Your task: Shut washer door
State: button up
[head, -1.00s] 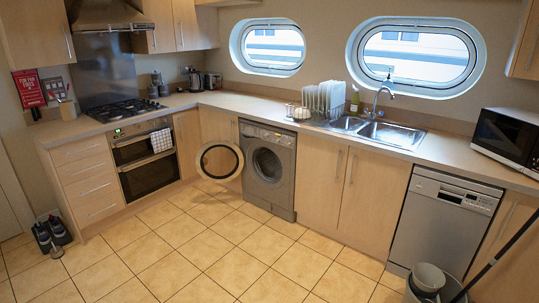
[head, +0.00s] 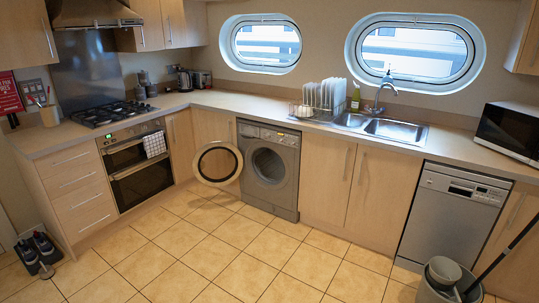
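The washer (head: 270,178) is a grey front-loader under the counter, between wooden cabinets. Its round door (head: 218,164) stands wide open, swung out to the left of the drum opening (head: 267,166). The door has a dark rim and a clear middle through which the cabinet front and floor show. The drum opening is uncovered and dark inside. My gripper and arm are not in view.
Tiled floor (head: 215,250) lies clear in front of the washer. The oven (head: 139,172) is left of the door. The dishwasher (head: 449,214) stands to the right, with a grey bucket (head: 440,285) and mop before it.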

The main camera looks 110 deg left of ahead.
aim_at(198, 164)
jog(key=k, duration=0.15)
jog(key=u, duration=3.55)
jog(key=i, duration=1.05)
jog(key=z, duration=0.05)
